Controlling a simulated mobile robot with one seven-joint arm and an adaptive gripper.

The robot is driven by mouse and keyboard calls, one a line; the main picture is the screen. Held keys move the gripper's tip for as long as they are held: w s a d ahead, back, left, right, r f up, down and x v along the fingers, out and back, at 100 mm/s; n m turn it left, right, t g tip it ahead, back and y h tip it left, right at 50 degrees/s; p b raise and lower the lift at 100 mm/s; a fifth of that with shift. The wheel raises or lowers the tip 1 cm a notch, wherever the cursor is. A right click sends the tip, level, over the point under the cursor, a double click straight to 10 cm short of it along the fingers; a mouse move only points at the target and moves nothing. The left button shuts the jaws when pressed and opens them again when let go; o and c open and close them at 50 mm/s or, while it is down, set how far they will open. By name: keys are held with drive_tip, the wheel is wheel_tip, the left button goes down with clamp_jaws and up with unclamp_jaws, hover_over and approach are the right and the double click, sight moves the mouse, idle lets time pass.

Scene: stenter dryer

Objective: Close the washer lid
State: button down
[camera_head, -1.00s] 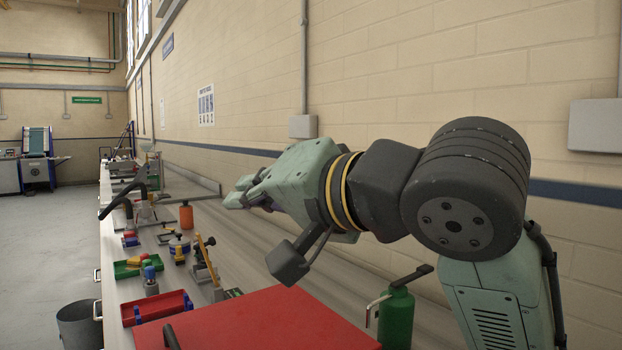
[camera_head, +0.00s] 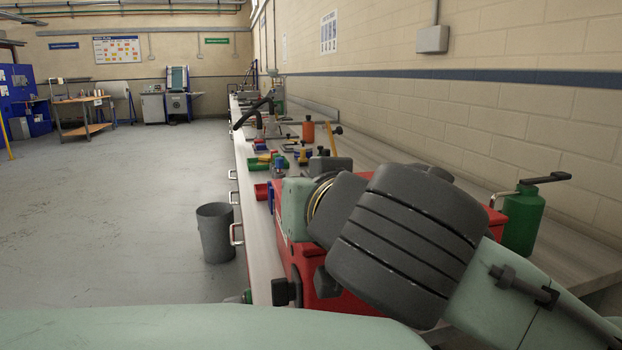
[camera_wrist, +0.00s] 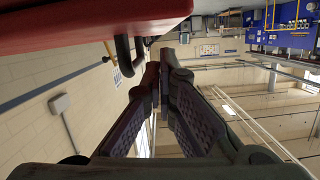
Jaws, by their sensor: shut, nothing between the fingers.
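The red washer (camera_head: 306,262) stands at the near end of the bench in the head view, largely hidden behind my arm. Its lid angle cannot be told there. In the wrist view a red panel (camera_wrist: 85,18), seemingly part of the washer, fills the top left, with a black handle (camera_wrist: 122,52) on its edge. My gripper (camera_wrist: 163,62) shows in the wrist view with its fingers together and empty. The fingers are beside the panel and handle and appear apart from them. In the head view my fingers are hidden by my own arm.
A green can (camera_head: 522,220) with a dark lever stands right of the washer, near my arm. Small tools and red and green trays (camera_head: 262,191) lie farther along the bench. A grey bin (camera_head: 215,232) stands on the floor to the left, where the floor is mostly clear.

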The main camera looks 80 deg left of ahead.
drive_tip(key=shift+s+f+b, duration=0.1)
drive_tip(key=shift+f+b, duration=0.25)
drive_tip(key=shift+f, duration=0.55)
drive_tip(key=shift+f, duration=0.1)
wheel_tip(320, 180, up, 10)
drive_tip(key=shift+r, duration=0.25)
